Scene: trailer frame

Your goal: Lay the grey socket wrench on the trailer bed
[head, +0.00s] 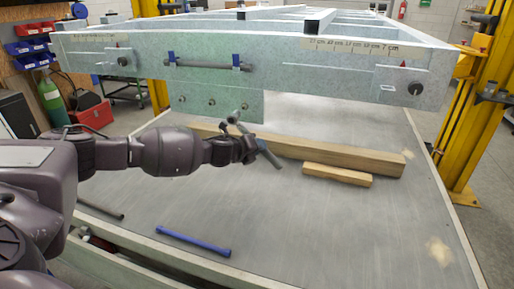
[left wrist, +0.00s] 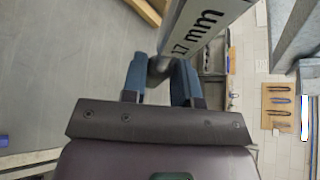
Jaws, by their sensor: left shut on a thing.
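My left gripper (head: 262,150) reaches in from the left, above the trailer bed (head: 310,225) and in front of the frame's hanging plate. It is shut on the grey socket wrench (head: 241,124), which slants up past the fingers and is clear of the bed. In the left wrist view, the blue-grey fingers of the left gripper (left wrist: 160,85) close around a grey shaft (left wrist: 160,66). Much of the wrench is hidden by the gripper and by a pale strip marked 17 mm. My right gripper is not in view.
A blue bar-shaped tool (head: 193,242) and a dark one (head: 100,208) lie on the bed's near left. Wooden beams (head: 338,175) lie across its middle. The steel frame (head: 270,60) hangs above, with a dark rod (head: 205,65) in blue clips. The near right bed is clear.

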